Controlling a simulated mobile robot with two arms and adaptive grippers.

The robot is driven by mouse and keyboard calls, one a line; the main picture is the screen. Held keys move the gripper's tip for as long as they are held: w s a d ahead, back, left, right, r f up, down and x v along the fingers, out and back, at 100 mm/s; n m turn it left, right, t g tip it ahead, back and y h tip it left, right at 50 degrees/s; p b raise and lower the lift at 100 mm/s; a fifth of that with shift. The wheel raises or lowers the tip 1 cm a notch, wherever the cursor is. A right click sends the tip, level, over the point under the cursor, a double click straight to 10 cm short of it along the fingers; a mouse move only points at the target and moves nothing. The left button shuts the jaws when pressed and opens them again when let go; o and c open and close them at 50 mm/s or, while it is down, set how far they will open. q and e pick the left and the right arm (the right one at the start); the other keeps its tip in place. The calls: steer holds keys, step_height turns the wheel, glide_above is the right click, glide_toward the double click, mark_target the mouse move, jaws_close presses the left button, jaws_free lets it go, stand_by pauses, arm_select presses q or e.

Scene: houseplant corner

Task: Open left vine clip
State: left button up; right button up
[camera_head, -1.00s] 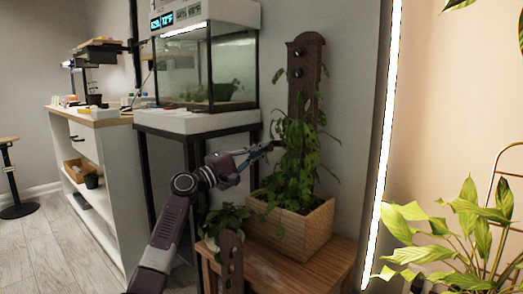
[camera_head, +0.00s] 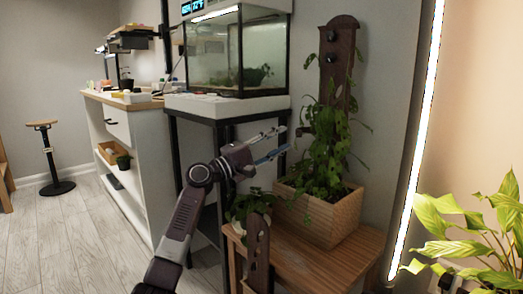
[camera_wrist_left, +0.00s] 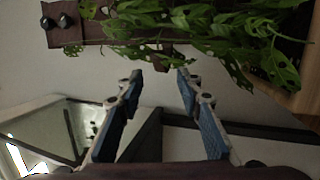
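The vine plant (camera_head: 328,150) climbs a dark brown wooden post (camera_head: 340,75) from a wooden planter box (camera_head: 325,218). A small brown piece, likely the left vine clip (camera_head: 302,131), sticks out left of the leaves; whether it is open or shut I cannot tell. My left gripper (camera_head: 284,139) is open and empty just left of it, not touching. In the left wrist view the open fingers (camera_wrist_left: 158,75) point up toward the post (camera_wrist_left: 110,33), which lies sideways, and a brown stub, likely the clip (camera_wrist_left: 158,55), shows ahead between them.
A glass tank (camera_head: 238,60) on a black-legged stand is behind my left arm. A lit strip (camera_head: 415,140) stands right.

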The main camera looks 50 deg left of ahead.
arm_select(q)
steer(key=v, duration=0.8)
